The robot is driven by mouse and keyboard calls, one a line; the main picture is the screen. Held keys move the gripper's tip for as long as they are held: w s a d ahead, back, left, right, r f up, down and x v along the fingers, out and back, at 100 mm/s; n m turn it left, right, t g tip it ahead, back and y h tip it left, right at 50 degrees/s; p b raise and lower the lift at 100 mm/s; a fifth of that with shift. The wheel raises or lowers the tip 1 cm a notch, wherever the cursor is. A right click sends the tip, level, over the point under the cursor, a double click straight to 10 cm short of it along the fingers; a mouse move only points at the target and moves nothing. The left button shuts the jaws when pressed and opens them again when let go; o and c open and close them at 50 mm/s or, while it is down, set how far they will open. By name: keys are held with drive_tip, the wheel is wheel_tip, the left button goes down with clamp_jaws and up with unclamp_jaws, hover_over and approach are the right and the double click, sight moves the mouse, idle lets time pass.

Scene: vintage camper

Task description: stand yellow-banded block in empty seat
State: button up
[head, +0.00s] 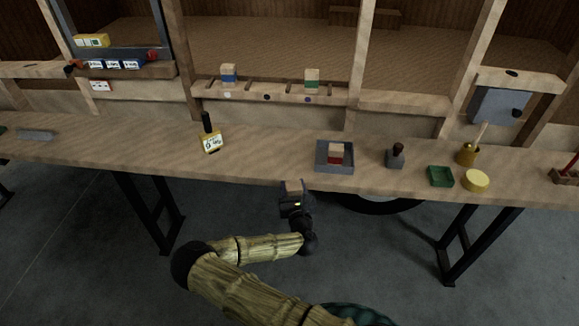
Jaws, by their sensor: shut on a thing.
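My gripper (294,192) is in front of the counter's front edge, left of the grey tray. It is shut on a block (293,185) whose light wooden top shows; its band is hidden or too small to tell. On the ledge (345,98) behind the counter, thin dividers mark off seats.
A grey tray (320,165) on the counter (270,150) holds a red-banded block (336,152). A bottle with a yellow label (211,141) stands to the left. A dark-topped stamp (396,156), green box (440,176) and yellow disc (476,180) are at right. Counter between bottle and tray is clear.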

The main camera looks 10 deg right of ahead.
drive_tip(key=s+f+b, duration=0.3)
drive_tip(key=f+b, duration=0.4)
drive_tip(key=f, duration=0.6)
drive_tip(key=shift+d+y, duration=0.3)
drive_tip(key=shift+d, duration=0.1)
